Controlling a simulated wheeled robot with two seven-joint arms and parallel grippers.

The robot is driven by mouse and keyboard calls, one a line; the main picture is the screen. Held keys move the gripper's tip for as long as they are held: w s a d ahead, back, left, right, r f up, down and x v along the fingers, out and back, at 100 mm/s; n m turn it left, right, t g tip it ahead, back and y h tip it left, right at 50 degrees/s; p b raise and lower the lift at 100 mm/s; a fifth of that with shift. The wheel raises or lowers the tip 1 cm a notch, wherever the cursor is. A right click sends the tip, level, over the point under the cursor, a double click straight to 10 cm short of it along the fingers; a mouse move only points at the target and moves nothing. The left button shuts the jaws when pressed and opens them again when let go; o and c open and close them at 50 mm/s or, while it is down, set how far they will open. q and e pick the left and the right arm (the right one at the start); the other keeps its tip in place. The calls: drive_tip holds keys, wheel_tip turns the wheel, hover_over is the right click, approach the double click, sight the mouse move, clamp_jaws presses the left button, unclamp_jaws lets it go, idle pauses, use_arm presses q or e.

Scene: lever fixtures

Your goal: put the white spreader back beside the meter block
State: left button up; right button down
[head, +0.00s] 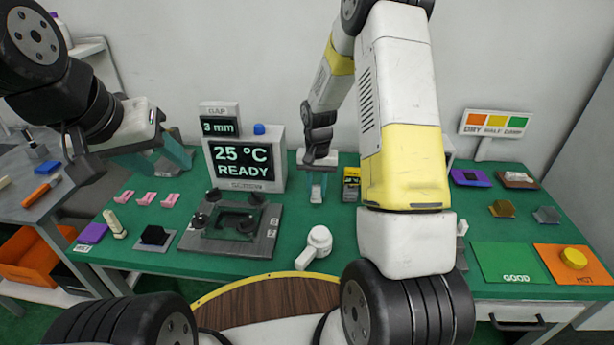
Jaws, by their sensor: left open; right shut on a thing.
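The meter block, with a screen reading 25 °C READY (244,162), stands upright at the back of the green table. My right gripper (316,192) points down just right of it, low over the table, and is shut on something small. The fingers mostly hide that thing, so I cannot tell whether it is the white spreader. A white tool with a round head and short handle (318,240) lies apart at the front middle. I cannot tell whether that is the spreader. My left gripper (158,162) is open and empty above the back left of the table.
A dark fixture plate (260,240) lies before the meter block. Several pink clips (146,198) lie to its left. A black and yellow box (351,184) stands right of my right gripper. Green GOOD (505,265) and orange HOT (560,272) pads lie at the right.

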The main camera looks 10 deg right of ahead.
drive_tip(key=shift+f, duration=0.7)
drive_tip(key=shift+f, duration=0.1)
drive_tip(key=c, duration=1.2)
unclamp_jaws()
drive_tip(key=shift+o, duration=0.2)
